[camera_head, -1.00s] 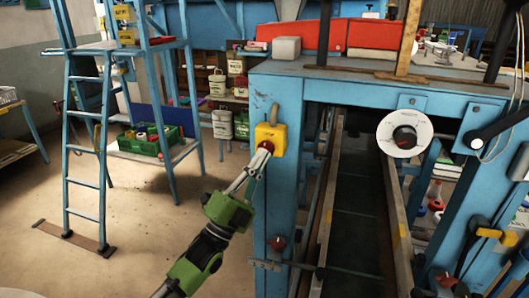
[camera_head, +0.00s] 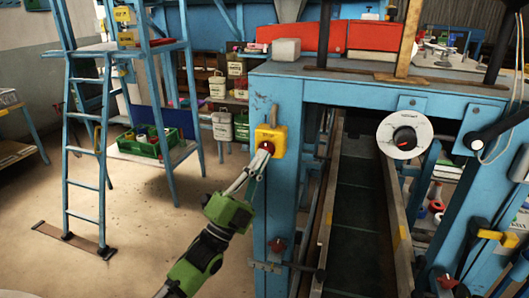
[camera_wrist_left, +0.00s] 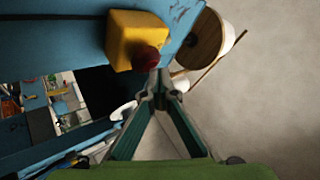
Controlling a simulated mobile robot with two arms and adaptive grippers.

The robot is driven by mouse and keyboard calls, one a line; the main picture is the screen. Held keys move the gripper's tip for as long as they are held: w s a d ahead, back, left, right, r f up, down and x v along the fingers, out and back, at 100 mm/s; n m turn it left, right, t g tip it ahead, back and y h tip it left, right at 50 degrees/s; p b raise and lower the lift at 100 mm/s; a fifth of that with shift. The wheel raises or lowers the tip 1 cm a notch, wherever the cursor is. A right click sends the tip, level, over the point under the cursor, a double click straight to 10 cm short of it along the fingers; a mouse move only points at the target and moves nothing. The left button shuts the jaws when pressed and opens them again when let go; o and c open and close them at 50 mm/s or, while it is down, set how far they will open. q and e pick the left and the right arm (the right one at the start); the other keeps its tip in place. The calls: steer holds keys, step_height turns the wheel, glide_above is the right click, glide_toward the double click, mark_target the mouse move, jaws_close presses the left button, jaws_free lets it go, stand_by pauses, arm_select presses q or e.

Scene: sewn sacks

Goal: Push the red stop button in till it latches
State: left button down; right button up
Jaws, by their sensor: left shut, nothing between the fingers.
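The red stop button (camera_head: 266,147) sits on the front of a yellow box (camera_head: 271,137) fixed to a blue post. My left gripper (camera_head: 262,154) is shut, with its fingertips at the button's lower edge and partly covering it. In the left wrist view the red button (camera_wrist_left: 146,58) stands out from the yellow box (camera_wrist_left: 128,38). There the shut fingertips of my left gripper (camera_wrist_left: 160,78) are close below and right of the button; I cannot tell whether they touch it. Whether the button is latched cannot be told. My right gripper is not in view.
The blue post (camera_head: 277,215) carries a bench with a dark conveyor (camera_head: 352,215) under it. A white dial (camera_head: 404,135) hangs right of the box. A blue ladder (camera_head: 86,150) and green crate (camera_head: 145,141) stand left. Floor left of my arm is clear.

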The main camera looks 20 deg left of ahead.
arm_select(q)
steer(key=shift+s, duration=0.7)
steer(key=shift+p, duration=0.3)
steer(key=s+p, duration=0.2)
steer(key=s, duration=0.3)
steer(key=shift+a, duration=0.1)
